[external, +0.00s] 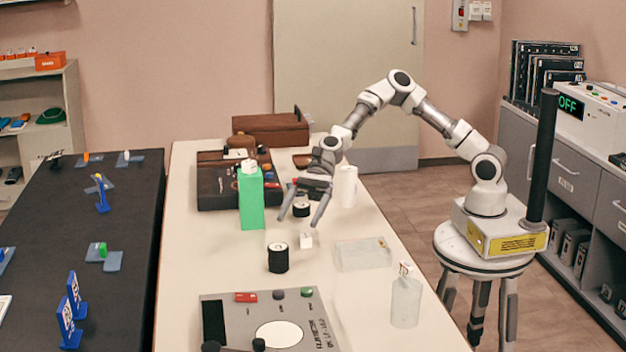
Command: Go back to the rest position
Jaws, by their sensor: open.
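My gripper (301,214) is open, with its two fingers spread and pointing down over the white table (205,260). Nothing shows between the fingers. I cannot tell the exact height of the fingertips above the table. My arm reaches left from its base on a round stool, bent high at the elbow.
Near the gripper stand a green block (251,200), a white cylinder (347,187), another black cylinder (278,259) and a clear box (363,254). A clear cylinder (406,302) stands near the right edge. A grey panel (240,312) lies in front; a brown case (268,128) is behind.

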